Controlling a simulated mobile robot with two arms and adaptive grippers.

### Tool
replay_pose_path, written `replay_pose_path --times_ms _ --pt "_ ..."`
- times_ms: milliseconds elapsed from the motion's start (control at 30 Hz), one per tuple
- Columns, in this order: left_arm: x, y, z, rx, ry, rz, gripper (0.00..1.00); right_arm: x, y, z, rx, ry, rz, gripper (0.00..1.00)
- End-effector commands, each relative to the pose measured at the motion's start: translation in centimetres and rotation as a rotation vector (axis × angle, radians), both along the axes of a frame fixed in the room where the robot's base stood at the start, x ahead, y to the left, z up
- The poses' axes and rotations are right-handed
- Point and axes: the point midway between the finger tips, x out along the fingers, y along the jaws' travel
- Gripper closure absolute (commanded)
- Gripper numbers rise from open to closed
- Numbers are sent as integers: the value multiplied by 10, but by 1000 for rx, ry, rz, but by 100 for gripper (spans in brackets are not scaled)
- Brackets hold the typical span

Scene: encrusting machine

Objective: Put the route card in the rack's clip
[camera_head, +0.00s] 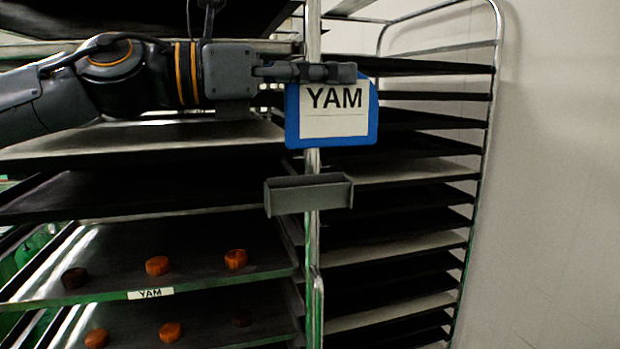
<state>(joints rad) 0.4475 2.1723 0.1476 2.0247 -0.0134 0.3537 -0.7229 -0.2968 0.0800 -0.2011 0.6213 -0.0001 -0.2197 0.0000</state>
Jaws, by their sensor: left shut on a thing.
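The route card (332,125) is a blue-edged card with a white face reading "YAM". My left gripper (335,72) is shut on its top edge and holds it roughly upright, in front of the rack's post. The rack's clip (309,196) is a grey open-topped holder on the same post. The card is above the clip, with a visible gap between the card's lower edge and the clip's top. The fingertips lie over the top of the card. My right gripper is not in view.
The rack (313,240) has many dark trays on both sides of the post. Lower left trays hold several round brown pieces (157,265), and one bears a "YAM" label (150,293). A plain wall (560,180) stands at the right.

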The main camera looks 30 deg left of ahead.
Motion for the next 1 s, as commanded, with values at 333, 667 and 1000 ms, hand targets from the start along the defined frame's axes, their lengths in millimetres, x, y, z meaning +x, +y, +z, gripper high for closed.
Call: replay_pose_path --times_ms 333,667,1000 --pt "59 61 -38 -9 6 0 100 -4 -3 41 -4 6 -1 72" --pt "82 85 -82 -1 1 0 100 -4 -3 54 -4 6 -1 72" --pt "88 91 -121 0 -1 1 100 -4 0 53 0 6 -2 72"
